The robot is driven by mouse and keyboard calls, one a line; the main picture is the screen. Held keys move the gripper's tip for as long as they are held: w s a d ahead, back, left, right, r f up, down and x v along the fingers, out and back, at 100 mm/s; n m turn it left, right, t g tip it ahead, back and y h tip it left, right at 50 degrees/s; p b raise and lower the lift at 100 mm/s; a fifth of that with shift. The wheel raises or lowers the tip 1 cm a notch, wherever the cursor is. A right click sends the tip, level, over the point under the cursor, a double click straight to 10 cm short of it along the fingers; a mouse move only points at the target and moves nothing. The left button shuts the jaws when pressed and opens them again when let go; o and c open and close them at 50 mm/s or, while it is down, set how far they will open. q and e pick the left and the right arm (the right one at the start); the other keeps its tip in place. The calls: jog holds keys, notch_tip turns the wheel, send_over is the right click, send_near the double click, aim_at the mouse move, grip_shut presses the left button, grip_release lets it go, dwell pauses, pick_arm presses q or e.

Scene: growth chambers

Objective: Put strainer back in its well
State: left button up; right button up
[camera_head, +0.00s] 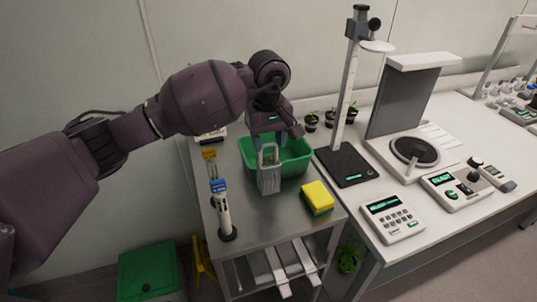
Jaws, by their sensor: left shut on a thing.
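My left gripper (270,137) comes in from the left over the steel cart and points down, shut on the strainer. The strainer (269,181) is a small grey basket with an upright loop handle. It hangs upright below the fingers, in front of the green basin (297,165), and covers part of the basin's near wall. I cannot tell whether its bottom touches the cart top or basin. I cannot make out its well. My right gripper is not in view.
A yellow-green sponge (317,197) lies on the cart top (270,220) at right. A white, blue-topped upright tool (222,205) stands at left. A black-based stand (346,165) and a keypad device (392,217) are on the white bench. The cart's front middle is clear.

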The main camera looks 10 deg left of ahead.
aim_at(269, 161)
pick_arm(q)
jog(key=shift+f, duration=2.75)
jog(key=o, duration=0.9)
